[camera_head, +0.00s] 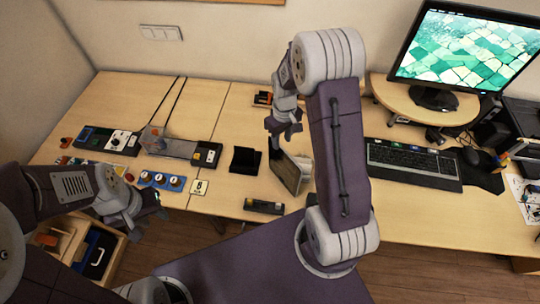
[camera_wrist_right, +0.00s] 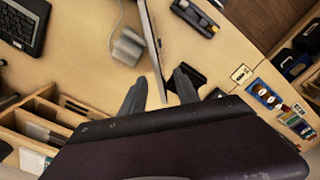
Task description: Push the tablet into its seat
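The tablet (camera_head: 287,174) stands tilted on the table, a thin panel with a light frame. In the right wrist view it shows edge-on as a thin pale strip (camera_wrist_right: 151,40). My right gripper (camera_head: 284,135) is above its upper edge. In the right wrist view its fingers (camera_wrist_right: 158,88) are apart, one on each side of the strip, with gaps visible. A black stand-like piece (camera_head: 246,160), possibly the seat, lies just left of the tablet; it is partly hidden by a finger in the wrist view. My left gripper (camera_head: 147,208) hangs at the lower left, away from the tablet; its opening is unclear.
A keyboard (camera_head: 413,161) and monitor (camera_head: 467,50) are on the right. A small black device (camera_head: 263,207) lies at the front edge. Electronics modules (camera_head: 106,140), a blue button panel (camera_head: 162,181) and a card (camera_head: 198,187) are on the left. An open drawer (camera_head: 117,262) is below.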

